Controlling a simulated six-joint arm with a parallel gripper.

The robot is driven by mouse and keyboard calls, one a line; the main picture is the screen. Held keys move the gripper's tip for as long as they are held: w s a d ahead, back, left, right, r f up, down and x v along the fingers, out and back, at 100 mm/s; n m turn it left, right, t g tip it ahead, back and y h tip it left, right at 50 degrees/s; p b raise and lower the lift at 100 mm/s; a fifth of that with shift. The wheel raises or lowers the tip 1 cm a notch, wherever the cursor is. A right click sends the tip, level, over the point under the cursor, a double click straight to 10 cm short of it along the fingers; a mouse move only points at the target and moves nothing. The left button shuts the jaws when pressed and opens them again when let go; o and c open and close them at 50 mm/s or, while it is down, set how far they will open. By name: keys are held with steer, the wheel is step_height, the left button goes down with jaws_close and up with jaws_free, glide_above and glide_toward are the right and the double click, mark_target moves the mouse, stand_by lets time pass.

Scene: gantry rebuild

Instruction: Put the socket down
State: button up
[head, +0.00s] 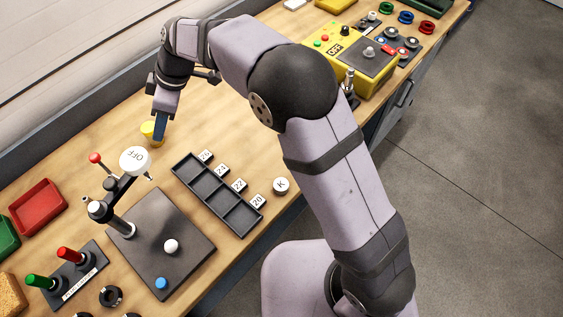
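My gripper (160,128) points down over the bench at the upper left, and a blue finger shows at its end. A small yellow round thing (148,130) is right beside the finger and partly behind it. I cannot tell whether it is the socket, or whether the gripper holds it or only overlaps it in this view. Whether the fingers are open or shut is hidden. A dark tray (189,181) with several compartments lies to the lower right of the gripper. The compartments look empty, and number tags stand along its upper right edge.
A stand with a white OFF disc (135,160) and a red-knobbed lever rises from a dark plate (190,228), near the gripper. A round K piece (281,185) sits by the bench edge. A red tray (38,206) is at left. Bare wood lies right of the gripper.

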steer(key=s+d+f+m+t+h, duration=0.2)
steer(key=d+m, duration=0.6)
steer(key=d, duration=1.4)
steer(key=s+d+f+m+h, duration=0.1)
steer(key=s+d+f+m, duration=0.1)
steer(key=s+d+m, duration=0.3)
steer(key=s+d+f+m+g+h, duration=0.1)
steer(key=s+d+f+m+h, duration=0.1)
steer(key=s+d+m, duration=0.3)
steer(key=s+d, duration=0.4)
steer(key=d, duration=0.5)
steer(key=shift+s+f+g, duration=0.2)
steer(key=shift+f+g, duration=0.05)
steer(key=shift+g, duration=0.05)
